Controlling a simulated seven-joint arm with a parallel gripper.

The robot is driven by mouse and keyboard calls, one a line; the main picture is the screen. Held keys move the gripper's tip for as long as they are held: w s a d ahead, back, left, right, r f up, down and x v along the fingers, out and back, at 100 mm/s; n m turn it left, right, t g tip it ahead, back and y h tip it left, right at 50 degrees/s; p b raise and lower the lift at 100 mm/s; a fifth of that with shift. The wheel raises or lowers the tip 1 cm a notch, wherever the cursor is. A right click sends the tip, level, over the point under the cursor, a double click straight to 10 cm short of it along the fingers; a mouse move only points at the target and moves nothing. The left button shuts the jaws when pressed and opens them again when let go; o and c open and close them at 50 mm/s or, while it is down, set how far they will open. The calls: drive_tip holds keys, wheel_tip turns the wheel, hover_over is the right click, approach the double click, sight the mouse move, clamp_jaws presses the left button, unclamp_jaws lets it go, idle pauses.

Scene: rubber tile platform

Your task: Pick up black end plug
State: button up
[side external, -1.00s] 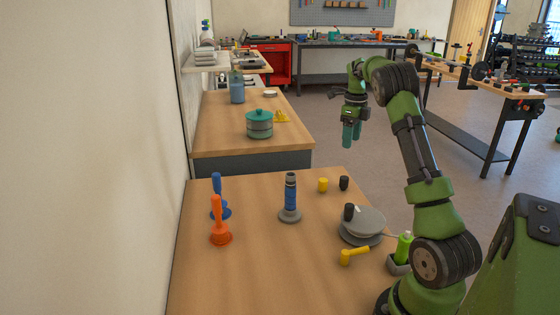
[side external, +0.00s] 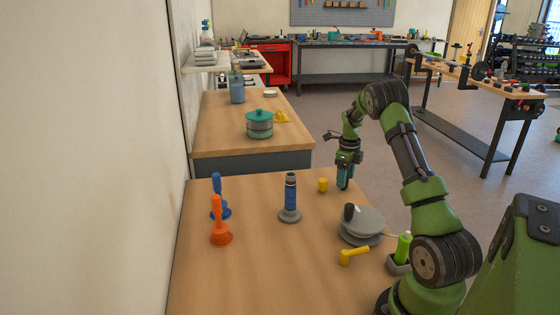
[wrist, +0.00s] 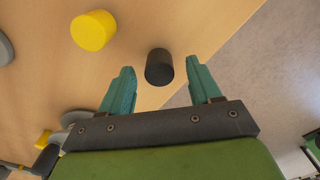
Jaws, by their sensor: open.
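The black end plug (wrist: 159,67) is a short dark cylinder standing on the wooden table near its edge. In the wrist view it sits between the tips of my two teal fingers, with a gap on each side. My gripper (side external: 344,184) is open and points down at the table's far right corner. In the side view its fingers hide the plug.
A yellow cylinder (side external: 323,185) stands close by on the left. A grey disc-shaped piece (side external: 362,222) with a black knob, a yellow angled piece (side external: 353,256) and a blue-and-grey post (side external: 290,197) are nearer the camera. The table edge (wrist: 222,50) is close on the right.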

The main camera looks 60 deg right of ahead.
wheel_tip(320, 180, down, 2)
drive_tip(key=c, duration=1.1)
wheel_tip(320, 180, up, 10)
drive_tip(key=shift+r, duration=0.1)
